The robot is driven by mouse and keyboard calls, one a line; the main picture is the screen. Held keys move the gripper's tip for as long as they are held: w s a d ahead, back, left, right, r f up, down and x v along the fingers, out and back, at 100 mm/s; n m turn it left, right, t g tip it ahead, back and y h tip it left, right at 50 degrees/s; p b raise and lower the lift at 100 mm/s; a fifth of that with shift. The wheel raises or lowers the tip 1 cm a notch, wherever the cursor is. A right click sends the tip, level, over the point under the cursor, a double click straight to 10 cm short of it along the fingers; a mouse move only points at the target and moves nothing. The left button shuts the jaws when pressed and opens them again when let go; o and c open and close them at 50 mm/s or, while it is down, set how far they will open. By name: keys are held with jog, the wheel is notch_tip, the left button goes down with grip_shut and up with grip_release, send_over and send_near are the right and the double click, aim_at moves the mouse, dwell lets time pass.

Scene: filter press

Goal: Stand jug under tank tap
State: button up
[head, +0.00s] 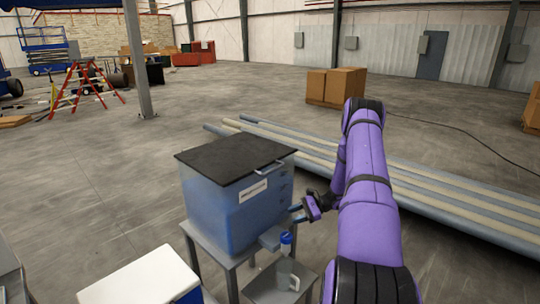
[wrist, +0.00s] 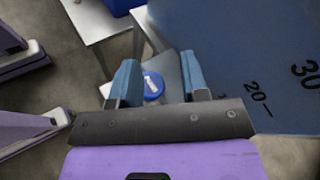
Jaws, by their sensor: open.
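The jug (head: 285,268) is clear with a blue lid and a pale handle. It stands upright on a low grey stand (head: 262,287) in front of the tank. The tank (head: 222,215) is translucent blue with a dark lid and a label. A grey-blue part (head: 270,238) juts from the tank's lower front beside the jug's lid; I cannot tell if it is the tap. My gripper (head: 299,213) is open and empty, above the jug and beside the tank. In the wrist view, the jug's blue lid (wrist: 153,86) shows between the open fingers (wrist: 160,72).
The tank sits on a grey table (head: 205,262). A white-topped box (head: 140,280) is at the front left. Long pipes (head: 430,195) lie on the floor behind my arm, with cardboard boxes (head: 336,87) beyond. The floor to the left is mostly open.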

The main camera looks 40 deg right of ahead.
jog(key=a+r+n+g+h, duration=0.2)
jog(key=a+r+n, duration=0.2)
jog(key=a+r, duration=0.5)
jog(key=a+r+n+g+h, duration=0.1)
jog(key=a+r+n+g, duration=0.3)
jog(key=r, duration=0.8)
jog(key=a+r+n+g+h, duration=0.1)
jog(key=a+r+n+h, duration=0.15)
jog(key=a+r, duration=0.7)
jog(key=s+a+r+n+t+h, duration=0.2)
jog(key=s+a+r+n, duration=0.3)
jog(key=s, duration=0.7)
jog(key=s+a+r+n+t+h, duration=0.2)
jog(key=s+a+r+n+h, duration=0.2)
jog(key=s+a+r, duration=0.5)
jog(key=s+r, duration=0.1)
jog(key=s, duration=0.3)
jog(key=shift+r+n, duration=0.35)
jog(key=shift+r, duration=0.05)
